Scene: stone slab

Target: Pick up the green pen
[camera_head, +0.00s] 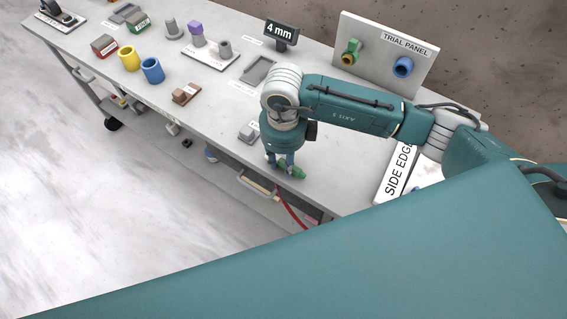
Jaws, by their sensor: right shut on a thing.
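My right gripper (281,160) points down at the front part of the slab, below the teal arm that comes in from the right. Its fingers are shut on a small green piece (294,172), which I take to be the green pen. Part of the pen is hidden by the fingers, and I cannot tell whether it touches the slab. My left gripper is not in view.
The slab (335,165) is bare right of the gripper. A small grey block (248,133) lies just left of it. A brown block (185,94), blue cup (152,70) and yellow cup (129,58) stand farther left. An upright trial panel (375,65) stands behind.

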